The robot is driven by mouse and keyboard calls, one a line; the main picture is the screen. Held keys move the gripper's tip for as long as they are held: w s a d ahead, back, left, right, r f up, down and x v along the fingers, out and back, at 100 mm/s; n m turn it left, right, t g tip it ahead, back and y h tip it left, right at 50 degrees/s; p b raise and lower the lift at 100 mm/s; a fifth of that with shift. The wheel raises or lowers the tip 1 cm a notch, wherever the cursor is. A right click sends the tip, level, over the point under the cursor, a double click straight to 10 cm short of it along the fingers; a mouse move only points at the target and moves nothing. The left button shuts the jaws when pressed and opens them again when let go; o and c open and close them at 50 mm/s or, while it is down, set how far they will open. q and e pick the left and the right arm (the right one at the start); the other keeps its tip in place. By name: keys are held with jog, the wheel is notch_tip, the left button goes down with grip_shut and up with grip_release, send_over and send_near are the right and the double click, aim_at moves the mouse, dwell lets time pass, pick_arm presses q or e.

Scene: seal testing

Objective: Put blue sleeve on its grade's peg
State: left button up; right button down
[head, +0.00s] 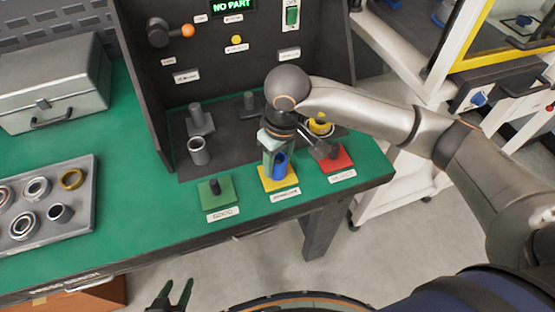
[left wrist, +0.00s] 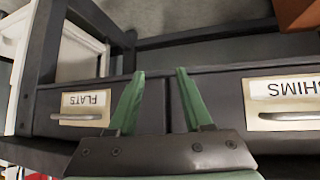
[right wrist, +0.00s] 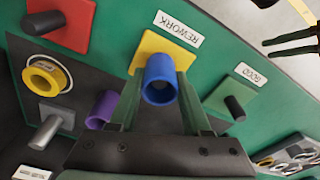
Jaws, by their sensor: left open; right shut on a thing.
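My right gripper (right wrist: 160,110) is shut on the blue sleeve (right wrist: 160,75), holding it over the yellow base (right wrist: 178,45) labelled REWORK. In the head view the blue sleeve (head: 280,165) is upright over that yellow base (head: 278,186). The sleeve hides any peg there, and I cannot tell whether it is around one. The green base (head: 216,200) labelled GOOD has a bare dark peg (head: 215,187). The red base (head: 341,158) is to the right, its label too small to read in the head view. My left gripper (head: 174,294) is open and empty, by the bench front; its wrist view shows drawers.
A dark fixture holds a grey hollow cylinder (head: 198,151), grey posts (head: 200,120) and a yellow ring (head: 320,127). A purple sleeve (right wrist: 101,108) stands near my right fingers. A tray (head: 88,215) of rings and a metal case (head: 52,85) lie left. The display (head: 233,6) reads NO PART.

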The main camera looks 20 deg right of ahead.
jog(key=shift+c, duration=1.4)
grip_release()
jog(key=shift+r+p, duration=2.15)
jog(key=shift+r, duration=2.35)
